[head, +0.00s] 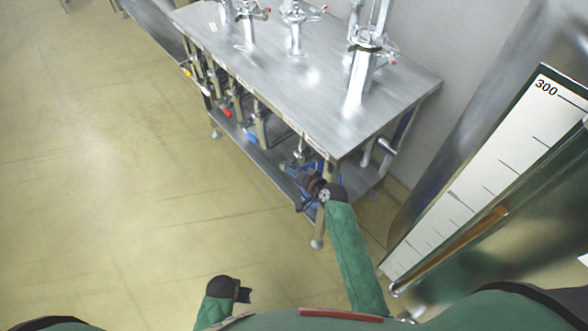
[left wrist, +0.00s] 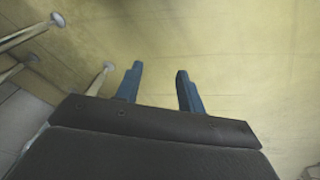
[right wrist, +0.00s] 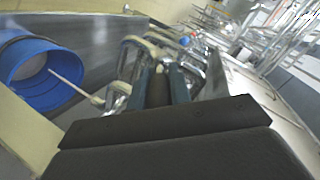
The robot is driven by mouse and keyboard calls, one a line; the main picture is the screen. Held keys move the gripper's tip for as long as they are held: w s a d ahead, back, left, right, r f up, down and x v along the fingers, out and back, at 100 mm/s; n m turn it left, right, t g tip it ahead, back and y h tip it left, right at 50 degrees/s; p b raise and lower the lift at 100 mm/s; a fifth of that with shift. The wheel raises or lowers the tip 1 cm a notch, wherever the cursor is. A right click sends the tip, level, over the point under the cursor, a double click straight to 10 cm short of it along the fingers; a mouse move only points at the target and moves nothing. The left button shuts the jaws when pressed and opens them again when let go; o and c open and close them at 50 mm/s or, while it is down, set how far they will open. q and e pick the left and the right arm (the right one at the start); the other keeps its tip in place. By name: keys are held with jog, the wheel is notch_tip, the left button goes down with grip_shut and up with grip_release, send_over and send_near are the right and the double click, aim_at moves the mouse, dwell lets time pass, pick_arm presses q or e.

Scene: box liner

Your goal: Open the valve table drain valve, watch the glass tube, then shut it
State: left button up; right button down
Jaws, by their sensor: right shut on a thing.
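The steel valve table (head: 300,75) stands at the upper middle of the head view, with valves and pipes under its top. My right gripper (head: 307,184) is at the table's near right corner, below the top. In the right wrist view, its jaws (right wrist: 157,85) are closed around a dark valve handle (right wrist: 158,92) in front of the bent metal pipes; the fingers hide much of it. The glass tube (head: 450,249) slants along a white scale marked 300 at the right. Amber liquid shows in its lower part. My left gripper (left wrist: 158,82) is open and empty over the floor.
A blue bucket (right wrist: 30,68) is on the table's lower shelf beside the right gripper. Metal taps (head: 366,45) stand on the top. Yellow and red handles (head: 225,112) line the table's front edge. The floor (head: 110,180) at left is clear.

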jog(key=r+g+p, duration=0.1)
jog(key=p, duration=0.3)
jog(key=shift+w+h, duration=0.1)
jog(key=shift+h, duration=0.3)
jog(key=g+p, duration=0.1)
jog(key=p, duration=0.2)
jog(key=shift+w+a+r+h+p, duration=0.15)
jog(key=shift+h+p, duration=0.15)
jog(key=shift+p, duration=0.05)
pick_arm(q)
jog(key=s+a+f, duration=0.3)
jog(key=s+f, duration=0.1)
jog(key=f, duration=0.6)
jog(key=s+a+f, duration=0.3)
jog(key=f, duration=0.8)
jog(key=shift+s+a+t+y+p, duration=0.2)
jog(key=shift+s+t+y+p, duration=0.1)
jog(key=shift+s+t+p, duration=0.1)
